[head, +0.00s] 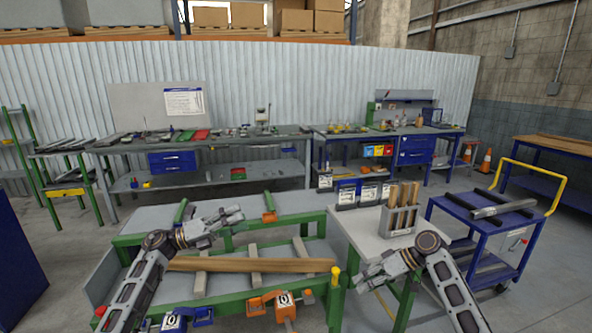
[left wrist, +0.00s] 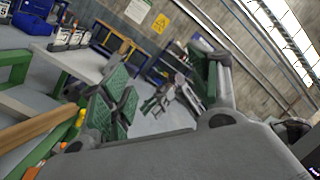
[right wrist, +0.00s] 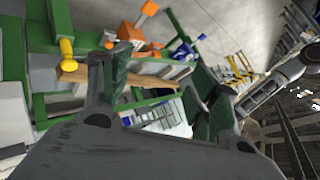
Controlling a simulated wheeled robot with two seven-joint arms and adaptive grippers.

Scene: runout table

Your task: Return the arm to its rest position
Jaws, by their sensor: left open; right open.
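My left gripper (head: 238,216) is open and empty above the back part of the green runout table (head: 128,240). In the left wrist view its spread, green-padded fingers (left wrist: 160,88) have nothing between them. My right gripper (head: 360,280) is open and empty, by the gap between the runout table and the small grey side table (head: 365,238). The right wrist view shows its fingers (right wrist: 162,88) apart. A long wooden board (head: 250,265) lies across light cross pieces on the runout table, apart from both grippers.
A grey holder with several wooden sticks (head: 400,215) stands on the side table. A blue cart (head: 470,215) with a yellow handle stands at the right. Orange clamps (head: 270,300) sit at the runout table's front edge. Workbenches (head: 230,143) line the back wall, with open floor before them.

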